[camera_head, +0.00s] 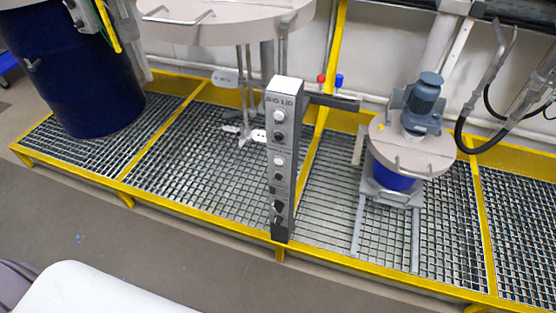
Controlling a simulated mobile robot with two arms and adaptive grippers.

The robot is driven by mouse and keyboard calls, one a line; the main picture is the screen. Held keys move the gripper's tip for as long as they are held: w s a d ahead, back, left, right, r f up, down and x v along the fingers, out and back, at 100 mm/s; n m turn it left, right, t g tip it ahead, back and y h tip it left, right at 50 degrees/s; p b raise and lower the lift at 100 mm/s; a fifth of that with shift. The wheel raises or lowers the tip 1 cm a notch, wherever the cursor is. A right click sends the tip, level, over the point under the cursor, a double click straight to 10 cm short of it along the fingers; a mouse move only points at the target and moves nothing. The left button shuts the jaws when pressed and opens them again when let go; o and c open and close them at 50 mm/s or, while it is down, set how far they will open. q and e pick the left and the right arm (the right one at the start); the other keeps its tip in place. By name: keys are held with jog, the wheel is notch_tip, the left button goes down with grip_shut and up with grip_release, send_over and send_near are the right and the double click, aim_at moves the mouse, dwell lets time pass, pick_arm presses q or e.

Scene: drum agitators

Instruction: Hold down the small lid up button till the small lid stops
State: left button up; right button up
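A grey control post (285,190) stands upright at the yellow front edge of the grated platform, with "BIG LID" readable at its top. A white button (280,115) and a dark button (279,136) sit below that label. A second white button (279,161) and a dark button (278,176) sit lower, with dark controls (278,207) under them. The lower labels are too small to read. The small lid (412,150) carries a blue-grey motor (424,95) and sits over a small blue drum (392,178). Neither gripper is in view.
A big lid (228,18) with a hanging agitator is behind the post. A large dark blue drum (75,75) stands at the left. Yellow rails (150,210) edge the platform. The grey floor (150,245) in front is mostly clear.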

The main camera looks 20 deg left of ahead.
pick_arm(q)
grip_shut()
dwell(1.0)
